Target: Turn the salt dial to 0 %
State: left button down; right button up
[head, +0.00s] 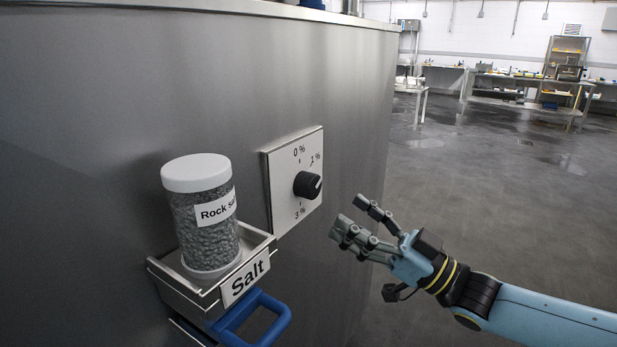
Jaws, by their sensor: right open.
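The salt dial is a black round knob (307,185) on a light square plate (283,207) fixed to the side of a grey metal machine. The plate reads 0 % at the top, another mark at the upper right and 3 % at the bottom. A pale mark on the knob faces right, away from 0 %. My right gripper (347,214) is open and empty, to the right of the dial and slightly lower, apart from the knob. My left gripper is out of view.
A jar of rock salt (205,240) with a white lid stands in a metal holder labelled Salt (245,278), left of the dial. A blue handle (262,318) sticks out below it. The floor (480,190) to the right is open; workbenches stand far back.

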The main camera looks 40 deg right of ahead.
aim_at(316, 191)
jog(key=p+x, duration=0.1)
jog(key=x, duration=0.8)
jog(key=shift+w, duration=0.35)
jog(key=shift+c, duration=0.5)
jog(key=c, duration=1.1)
